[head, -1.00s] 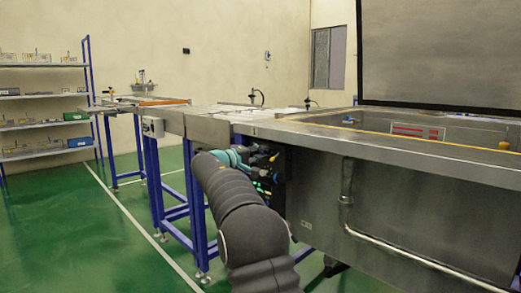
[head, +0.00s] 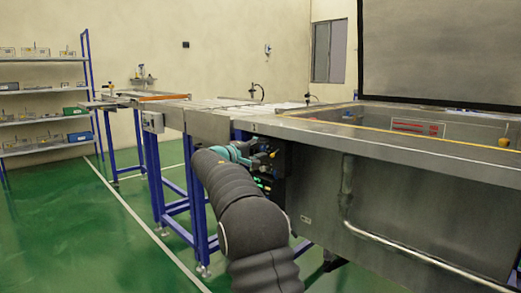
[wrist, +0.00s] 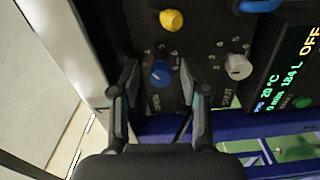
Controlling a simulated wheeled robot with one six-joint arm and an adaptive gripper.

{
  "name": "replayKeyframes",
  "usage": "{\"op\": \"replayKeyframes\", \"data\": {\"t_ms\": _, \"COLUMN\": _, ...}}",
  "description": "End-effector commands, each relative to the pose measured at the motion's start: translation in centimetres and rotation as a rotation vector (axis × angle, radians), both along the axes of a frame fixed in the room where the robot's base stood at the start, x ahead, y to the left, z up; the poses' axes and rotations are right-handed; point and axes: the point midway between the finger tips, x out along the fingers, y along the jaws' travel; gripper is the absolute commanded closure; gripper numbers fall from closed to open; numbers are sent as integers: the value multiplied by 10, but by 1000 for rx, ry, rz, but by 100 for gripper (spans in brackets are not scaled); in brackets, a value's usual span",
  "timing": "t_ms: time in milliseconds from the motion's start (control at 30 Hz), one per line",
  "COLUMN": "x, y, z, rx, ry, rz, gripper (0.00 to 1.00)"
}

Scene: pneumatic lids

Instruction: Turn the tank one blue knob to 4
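A blue knob (wrist: 160,73) sits on a dark control panel (wrist: 203,35) in the wrist view, with printed numbers around it. A pale mark shows on its face; I cannot read its exact setting. My gripper (wrist: 158,68) is open, with one finger to the left of the blue knob and one to the right. I cannot tell whether either finger touches it. In the head view my gripper (head: 268,158) is at the panel under the tank's left end, and the blue knob cannot be made out there.
A yellow knob (wrist: 171,20) is above the blue one, and a white knob (wrist: 238,67) is to the right, just beyond the right finger. A lit display (wrist: 285,75) reads OFF and 20 °C. The steel tank (head: 430,195) stands at right; a blue frame bar (wrist: 250,125) runs below the panel.

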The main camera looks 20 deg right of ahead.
Motion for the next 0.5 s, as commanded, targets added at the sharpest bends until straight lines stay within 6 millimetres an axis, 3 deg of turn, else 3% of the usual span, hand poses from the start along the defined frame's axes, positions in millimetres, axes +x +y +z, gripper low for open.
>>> {"op": "replayKeyframes", "data": {"t_ms": 300, "x": -1, "y": 2, "z": -1, "rx": 1, "ry": 0, "rz": -1, "gripper": 53}}
{"op": "replayKeyframes", "data": {"t_ms": 500, "x": -9, "y": 25, "z": 0, "rx": 1, "ry": 1, "rz": 1, "gripper": 53}}
